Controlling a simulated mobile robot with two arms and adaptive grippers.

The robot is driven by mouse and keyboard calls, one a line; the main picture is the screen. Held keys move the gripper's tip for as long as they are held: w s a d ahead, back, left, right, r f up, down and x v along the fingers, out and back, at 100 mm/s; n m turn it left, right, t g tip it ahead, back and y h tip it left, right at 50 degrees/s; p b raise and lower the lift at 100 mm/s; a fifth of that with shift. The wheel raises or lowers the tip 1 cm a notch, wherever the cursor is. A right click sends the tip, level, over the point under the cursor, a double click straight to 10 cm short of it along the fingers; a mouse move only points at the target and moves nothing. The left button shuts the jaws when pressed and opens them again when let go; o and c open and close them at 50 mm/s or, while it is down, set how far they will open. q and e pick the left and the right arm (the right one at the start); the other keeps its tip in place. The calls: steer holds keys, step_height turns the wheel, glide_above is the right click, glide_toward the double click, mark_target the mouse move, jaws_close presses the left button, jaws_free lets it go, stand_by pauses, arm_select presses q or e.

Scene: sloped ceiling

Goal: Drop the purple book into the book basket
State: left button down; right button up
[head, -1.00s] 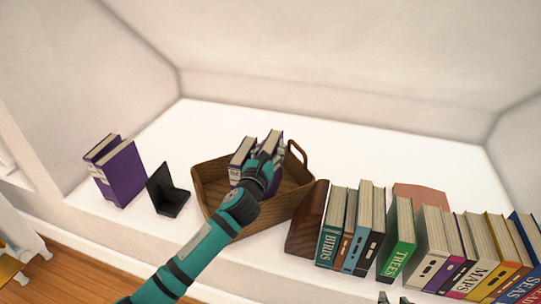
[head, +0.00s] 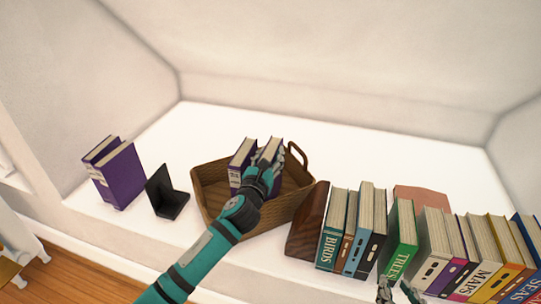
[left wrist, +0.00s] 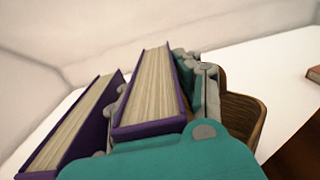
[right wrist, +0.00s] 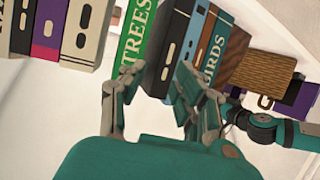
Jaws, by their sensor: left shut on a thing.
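The brown wicker book basket (head: 293,208) stands on the white ledge with a looped handle at its right. A purple book (head: 271,150) is upright in or just above the basket, and my left gripper (head: 266,166) is shut on it. In the left wrist view the fingers are on both sides of this purple book (left wrist: 148,95). Another purple book (head: 240,165) stands just left of it in the basket; it also shows in the left wrist view (left wrist: 70,130). The held book's lower end is hidden. My right gripper (right wrist: 155,105) is open and empty in front of the green TREES book (right wrist: 135,40).
Two purple books (head: 121,177) stand at the far left beside a black bookend (head: 167,192). Right of the basket, a dark wooden bookend (head: 308,220) borders a row of several books (head: 345,235). The ledge behind the basket is clear.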

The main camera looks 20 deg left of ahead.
arm_select(q)
steer(key=c, duration=0.9)
jaws_free()
steer(key=shift+f, duration=0.15)
arm_select(e)
steer(key=shift+w+a+r, duration=0.15)
steer(key=shift+w+r, duration=0.1)
steer(key=shift+r, duration=0.25)
